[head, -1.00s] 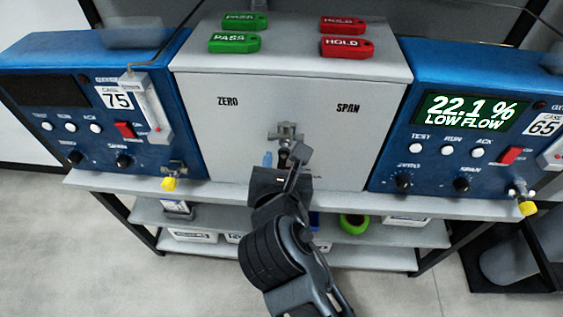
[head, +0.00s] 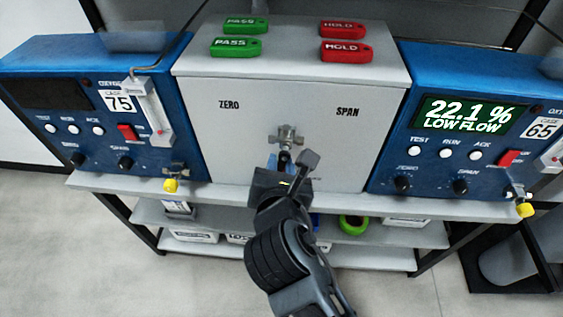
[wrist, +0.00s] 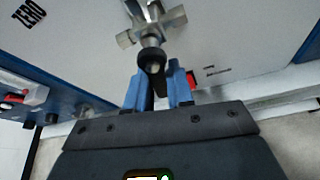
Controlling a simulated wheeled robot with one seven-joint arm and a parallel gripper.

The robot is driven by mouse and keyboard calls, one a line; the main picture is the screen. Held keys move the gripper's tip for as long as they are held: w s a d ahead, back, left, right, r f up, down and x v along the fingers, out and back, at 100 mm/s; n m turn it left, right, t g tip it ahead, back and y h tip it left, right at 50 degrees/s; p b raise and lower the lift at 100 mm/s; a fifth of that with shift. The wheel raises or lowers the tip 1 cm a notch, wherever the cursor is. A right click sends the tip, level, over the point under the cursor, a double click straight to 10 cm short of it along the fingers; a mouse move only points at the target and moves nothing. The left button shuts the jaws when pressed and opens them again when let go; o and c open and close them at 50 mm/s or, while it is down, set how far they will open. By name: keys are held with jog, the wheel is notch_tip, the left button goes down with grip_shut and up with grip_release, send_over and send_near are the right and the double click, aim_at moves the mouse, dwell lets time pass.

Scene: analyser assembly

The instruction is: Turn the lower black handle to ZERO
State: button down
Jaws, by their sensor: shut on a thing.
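The metal valve fitting (head: 286,137) is on the front of the grey box, below and between the printed words ZERO and SPAN. It also shows at the top of the wrist view (wrist: 153,30). Its lower black handle (wrist: 152,62) hangs below the fitting, and its lower end lies between my blue fingers. My gripper (wrist: 154,88) is shut on this handle from below. In the head view my gripper (head: 280,162) partly hides the handle. The handle's exact angle is hard to tell.
Blue analysers stand left (head: 60,110) and right (head: 460,125); the right one reads 22.1 % LOW FLOW. Green PASS tags (head: 236,47) and red HOLD tags (head: 345,52) lie on the grey box (head: 225,140). A shelf edge (head: 120,190) runs beneath.

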jog(key=shift+a+r+m+y+p, duration=0.2)
jog(key=shift+m+y+p, duration=0.15)
jog(key=shift+m, duration=0.2)
jog(key=shift+a+r+m+y+p, duration=0.1)
jog(key=shift+a+m+y+p, duration=0.2)
jog(key=shift+m, duration=0.25)
jog(key=shift+a+r+m+t+y, duration=0.1)
jog(key=shift+a+m+t+y, duration=0.1)
jog(key=shift+m+y, duration=0.25)
jog(key=shift+a+r+m+t+y, duration=0.1)
jog(key=shift+m+t+y, duration=0.1)
jog(key=shift+m, duration=0.45)
jog(key=c, duration=1.1)
grip_release()
jog(key=shift+v, duration=3.85)
jog(key=shift+f, duration=0.1)
